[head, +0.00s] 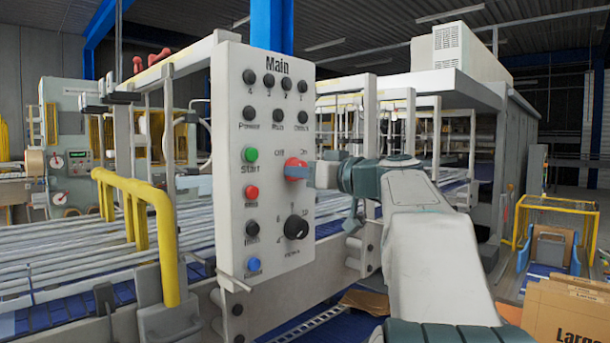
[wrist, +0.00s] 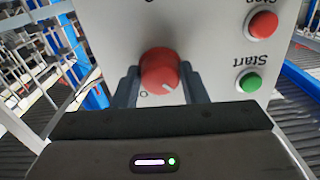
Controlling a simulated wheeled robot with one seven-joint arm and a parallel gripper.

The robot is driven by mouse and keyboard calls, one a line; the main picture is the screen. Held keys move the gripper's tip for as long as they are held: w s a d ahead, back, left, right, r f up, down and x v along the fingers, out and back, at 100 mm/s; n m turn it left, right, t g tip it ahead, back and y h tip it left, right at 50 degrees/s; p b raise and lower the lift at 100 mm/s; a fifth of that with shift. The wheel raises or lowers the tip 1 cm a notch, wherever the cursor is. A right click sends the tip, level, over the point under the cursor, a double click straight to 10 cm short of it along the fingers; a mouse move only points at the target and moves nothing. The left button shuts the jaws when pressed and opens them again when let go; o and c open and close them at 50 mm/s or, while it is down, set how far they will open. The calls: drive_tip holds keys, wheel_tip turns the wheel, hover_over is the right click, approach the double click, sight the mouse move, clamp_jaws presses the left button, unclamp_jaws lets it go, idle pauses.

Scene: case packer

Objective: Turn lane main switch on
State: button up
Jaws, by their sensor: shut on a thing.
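The lane main switch is a red round knob (head: 294,162) on the white panel headed Main (head: 232,170), with Off and On lettered above it. My gripper (head: 298,172) reaches it from the right, and a grey finger covers part of the knob. In the wrist view the red knob (wrist: 157,68) sits between the two dark fingers of my gripper (wrist: 160,85), shut on it. The panel lettering is upside down there. The knob's white mark points down and right in that view, toward the Off side. The Off label is hidden there.
A green Start button (head: 250,155) and a red button (head: 252,192) are left of the switch. A black rotary knob (head: 296,228) is below it. A yellow guard rail (head: 165,240) stands left of the panel. Cardboard boxes (head: 555,310) are at lower right.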

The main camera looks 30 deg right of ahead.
drive_tip(key=shift+a+r+m+b, duration=0.1)
drive_tip(key=shift+m+b, duration=0.1)
drive_tip(key=shift+m, duration=4.05)
drive_tip(key=shift+a+m+b, duration=0.1)
drive_tip(key=shift+m+b, duration=0.05)
drive_tip(key=shift+m, duration=4.1)
drive_tip(key=shift+d, duration=0.1)
drive_tip(key=o, duration=1)
drive_tip(key=shift+s, duration=0.1)
drive_tip(key=b+v, duration=0.2)
drive_tip(key=v, duration=1.1)
drive_tip(key=shift+s+d, duration=0.1)
drive_tip(key=shift+s, duration=0.25)
